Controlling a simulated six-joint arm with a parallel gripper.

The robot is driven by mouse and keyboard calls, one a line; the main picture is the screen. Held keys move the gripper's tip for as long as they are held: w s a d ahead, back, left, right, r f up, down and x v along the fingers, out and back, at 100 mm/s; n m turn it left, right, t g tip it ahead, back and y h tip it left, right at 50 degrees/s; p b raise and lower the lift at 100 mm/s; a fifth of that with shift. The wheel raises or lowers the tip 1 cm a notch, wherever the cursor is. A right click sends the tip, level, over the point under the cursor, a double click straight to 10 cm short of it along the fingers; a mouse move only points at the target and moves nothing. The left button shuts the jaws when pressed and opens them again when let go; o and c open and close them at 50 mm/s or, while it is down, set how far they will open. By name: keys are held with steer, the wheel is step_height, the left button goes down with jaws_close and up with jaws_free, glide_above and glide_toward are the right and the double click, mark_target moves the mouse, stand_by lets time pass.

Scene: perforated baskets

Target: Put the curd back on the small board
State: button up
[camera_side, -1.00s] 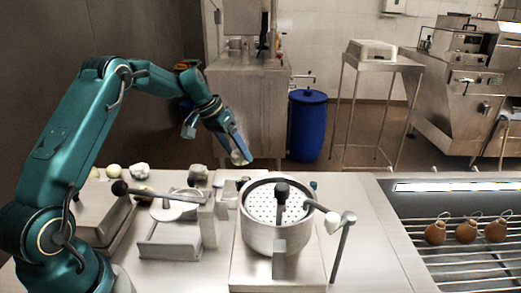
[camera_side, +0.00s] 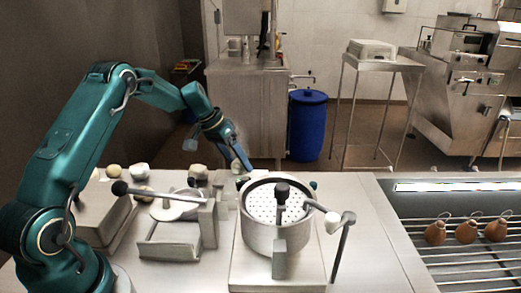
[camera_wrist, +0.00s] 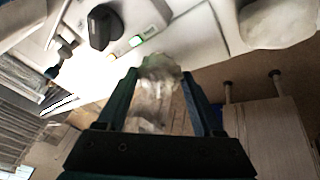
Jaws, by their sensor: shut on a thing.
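My gripper (camera_side: 243,165) is above the back of the counter, behind and left of the perforated basket. In the wrist view, its two fingers (camera_wrist: 159,76) are shut on a pale, lumpy, whitish curd (camera_wrist: 158,68). In the side view the curd is hard to make out at the fingertips. Several other pale lumps, one of them whitish (camera_side: 139,170), sit at the back left of the counter. I cannot clearly pick out the small board; a brownish surface shows between the fingers in the wrist view, but I cannot tell what it is.
A round metal pot with a perforated basket (camera_side: 247,228) stands just in front of my gripper, with a black knob and a lever (camera_side: 340,250). A lever press (camera_side: 172,240) stands to its left. The counter right of the pot (camera_side: 365,225) is clear.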

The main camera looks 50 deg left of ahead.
steer(key=shift+f, duration=0.55)
stand_by(0.6)
steer(key=o, duration=1.6)
steer(key=shift+c, duration=0.2)
steer(key=shift+r, duration=4)
